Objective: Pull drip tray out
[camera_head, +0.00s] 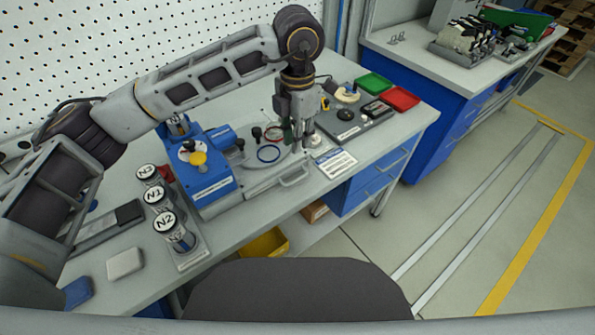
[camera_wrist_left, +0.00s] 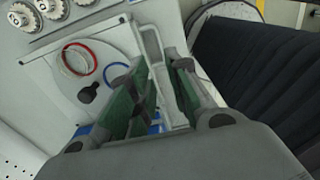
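The drip tray (camera_head: 262,181) is a flat light-grey plate at the blue machine (camera_head: 208,180), with a pale handle (camera_head: 296,177) at its front edge. A blue ring (camera_head: 268,153) and a red ring (camera_head: 273,133) lie at the tray area. My left gripper (camera_head: 299,146) points down over the tray's right part. In the left wrist view its green-padded fingers (camera_wrist_left: 162,78) stand apart, with a pale handle-like bar (camera_wrist_left: 152,45) running down between them. Whether they touch it I cannot tell. My right gripper is not in view.
A white label card (camera_head: 335,162) lies right of the tray. Red (camera_head: 402,98) and green bins stand at the back right. The floor before the bench is clear.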

